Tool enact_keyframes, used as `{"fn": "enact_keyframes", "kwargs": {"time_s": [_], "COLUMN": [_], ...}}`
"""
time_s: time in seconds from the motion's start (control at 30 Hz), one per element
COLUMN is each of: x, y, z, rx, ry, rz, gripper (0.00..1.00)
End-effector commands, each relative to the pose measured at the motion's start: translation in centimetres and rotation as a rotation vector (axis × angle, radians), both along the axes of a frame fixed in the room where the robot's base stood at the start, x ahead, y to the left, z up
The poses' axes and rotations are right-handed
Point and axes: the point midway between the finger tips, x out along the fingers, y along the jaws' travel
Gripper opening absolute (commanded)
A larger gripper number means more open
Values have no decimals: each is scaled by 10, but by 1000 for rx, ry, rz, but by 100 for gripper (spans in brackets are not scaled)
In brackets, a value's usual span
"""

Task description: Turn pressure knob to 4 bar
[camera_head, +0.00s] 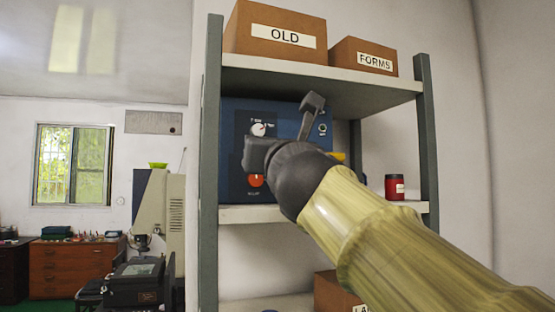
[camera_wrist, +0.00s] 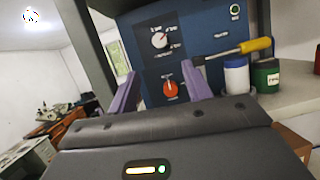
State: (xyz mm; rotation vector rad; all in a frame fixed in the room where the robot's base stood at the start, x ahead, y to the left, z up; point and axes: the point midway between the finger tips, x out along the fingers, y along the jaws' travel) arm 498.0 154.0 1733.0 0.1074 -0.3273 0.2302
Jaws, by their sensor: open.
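A blue panel box (camera_head: 230,115) stands on the middle shelf. It carries a white dial knob (camera_head: 259,129) at the top and a red-orange knob (camera_head: 256,180) below. In the wrist view the white knob (camera_wrist: 159,40) sits above the red-orange knob (camera_wrist: 170,88); the small labels are unreadable, so I cannot tell which is the pressure knob or its setting. My gripper (camera_wrist: 159,72) is open, its two purple fingers apart and pointing at the panel, with nothing between them. In the head view my gripper (camera_head: 284,128) is in front of the box and hides part of it.
A yellow-handled tool (camera_wrist: 256,45), a white-and-blue jar (camera_wrist: 236,78) and a green can (camera_wrist: 266,78) are right of the panel. A red can (camera_head: 394,187) stands on the shelf. Grey posts (camera_head: 211,160) and the upper shelf (camera_head: 320,78) with boxes (camera_head: 275,32) frame the space.

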Motion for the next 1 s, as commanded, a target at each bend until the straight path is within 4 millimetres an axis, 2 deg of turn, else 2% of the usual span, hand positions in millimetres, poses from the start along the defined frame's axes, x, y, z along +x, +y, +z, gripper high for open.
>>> {"fn": "enact_keyframes", "kwargs": {"time_s": [0.1, 0.3, 1.0], "x": [-19, -39, -42], "y": [-4, -9, -10], "z": [-7, -14, -15], "rx": [-1, 0, 1], "ry": [-1, -1, 0], "rz": [0, 0, 0], "gripper": [49, 49, 49]}}
